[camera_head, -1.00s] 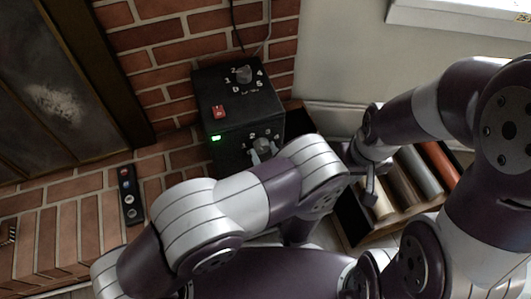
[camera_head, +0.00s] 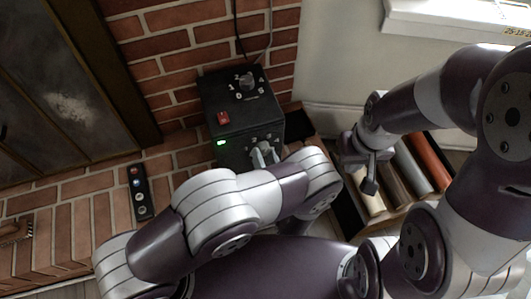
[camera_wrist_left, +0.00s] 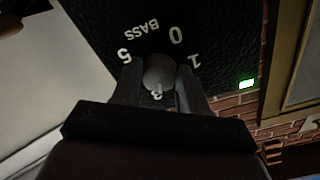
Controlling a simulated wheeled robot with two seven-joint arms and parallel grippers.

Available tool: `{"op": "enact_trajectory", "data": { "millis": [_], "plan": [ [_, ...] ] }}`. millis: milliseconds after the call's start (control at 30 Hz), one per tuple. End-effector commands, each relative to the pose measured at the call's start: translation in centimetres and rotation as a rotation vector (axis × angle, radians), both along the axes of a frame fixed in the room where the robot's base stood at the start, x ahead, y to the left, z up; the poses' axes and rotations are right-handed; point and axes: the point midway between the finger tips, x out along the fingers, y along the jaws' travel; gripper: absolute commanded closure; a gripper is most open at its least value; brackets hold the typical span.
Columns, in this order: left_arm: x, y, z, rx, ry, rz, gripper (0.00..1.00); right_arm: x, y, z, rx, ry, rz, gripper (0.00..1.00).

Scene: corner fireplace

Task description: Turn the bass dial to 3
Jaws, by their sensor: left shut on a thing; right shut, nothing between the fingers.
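A black speaker box (camera_head: 243,106) stands by the brick wall, with an upper dial (camera_head: 247,82), a red switch (camera_head: 223,118) and a lit green light (camera_head: 221,142). The bass dial (camera_wrist_left: 159,70) is the lower one; its label and the digits 5, 0, 1 and 3 show in the left wrist view. My left gripper (camera_wrist_left: 160,88) is shut on this dial, one finger on each side. In the head view my left gripper (camera_head: 263,156) partly covers it. The dial's exact pointing is hard to tell. My right gripper (camera_head: 369,182) is shut and empty, away from the box.
A dark remote-like panel (camera_head: 139,192) lies on the brick hearth at left. A cable runs up the wall behind the box. A white sill is at top right.

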Motion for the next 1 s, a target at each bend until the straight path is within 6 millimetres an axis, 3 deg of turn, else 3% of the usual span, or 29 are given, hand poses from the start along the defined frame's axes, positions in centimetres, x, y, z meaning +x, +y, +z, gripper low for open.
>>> {"op": "enact_trajectory", "data": {
  "millis": [400, 900, 933, 1000],
  "plan": [
    [-0.05, 0.08, 0.04, 0.146, 0.048, -0.001, 0.87, -0.01, 0.00, 0.99, 0.000, 0.000, 0.000, 1.00],
    [-0.05, 0.08, -0.03, 0.160, 0.054, 0.000, 0.87, 0.00, 0.00, 1.01, 0.000, 0.000, 0.000, 1.00],
    [-0.05, 0.08, -0.03, 0.160, 0.054, 0.000, 0.50, -0.01, 0.00, 1.01, 0.000, 0.000, 0.000, 1.00],
    [-0.05, 0.08, -0.03, 0.159, 0.053, 0.000, 0.31, 0.00, 0.00, 1.01, 0.000, 0.000, 0.000, 1.00]
  ]
}}
